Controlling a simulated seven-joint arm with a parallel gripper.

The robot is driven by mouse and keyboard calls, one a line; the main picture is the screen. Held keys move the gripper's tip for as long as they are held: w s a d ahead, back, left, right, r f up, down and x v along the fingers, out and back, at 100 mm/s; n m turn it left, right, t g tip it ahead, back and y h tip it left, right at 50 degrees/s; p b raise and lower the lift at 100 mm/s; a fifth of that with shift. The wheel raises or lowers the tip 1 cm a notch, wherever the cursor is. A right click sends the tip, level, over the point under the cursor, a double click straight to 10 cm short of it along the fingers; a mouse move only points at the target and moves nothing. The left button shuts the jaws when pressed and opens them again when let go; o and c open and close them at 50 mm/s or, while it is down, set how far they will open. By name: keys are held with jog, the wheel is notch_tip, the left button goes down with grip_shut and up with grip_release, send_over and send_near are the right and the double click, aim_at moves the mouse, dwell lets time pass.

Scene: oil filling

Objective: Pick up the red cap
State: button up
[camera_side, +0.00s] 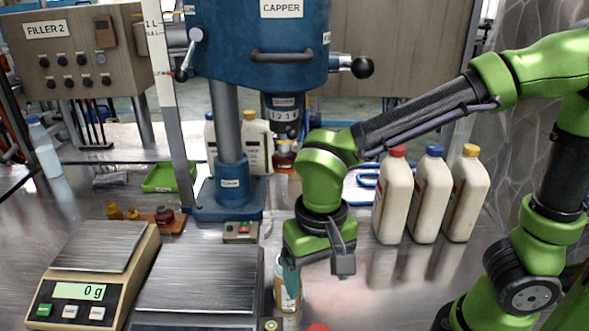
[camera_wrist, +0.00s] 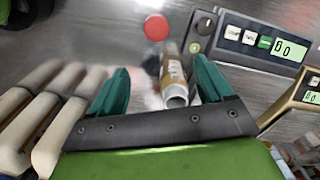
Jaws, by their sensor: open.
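A loose red cap (camera_side: 318,327) lies on the metal table, cut off by the bottom edge of the side view. In the wrist view it is a red disc (camera_wrist: 156,27), ahead of the fingertips and apart from them. My gripper (camera_side: 292,272) is above the table, beyond the cap in the side view. In the wrist view my gripper (camera_wrist: 161,66) has its two teal fingers spread wide. A small white bottle with a brown label (camera_wrist: 174,82) shows between the fingers, open mouth towards the camera. In the side view the bottle (camera_side: 288,290) is partly hidden by my gripper.
Two scales (camera_side: 99,246) (camera_side: 200,281) stand at the left. Several white bottles (camera_side: 396,200) with red, blue and yellow caps stand at the right. The blue capper (camera_side: 232,196) stands behind my gripper.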

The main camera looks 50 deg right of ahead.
send_over(318, 330)
jog(key=f, duration=1)
jog(key=shift+w+a+f, duration=0.1)
jog(key=shift+a+f, duration=0.05)
jog(key=shift+a, duration=0.25)
jog(key=shift+s+d+f, duration=0.1)
jog(key=shift+s+f, duration=0.05)
jog(key=shift+f, duration=1.2)
jog(key=shift+s+d+f, duration=0.1)
jog(key=shift+s+f, duration=0.05)
jog(key=shift+f, duration=1.15)
jog(key=c, duration=1.1)
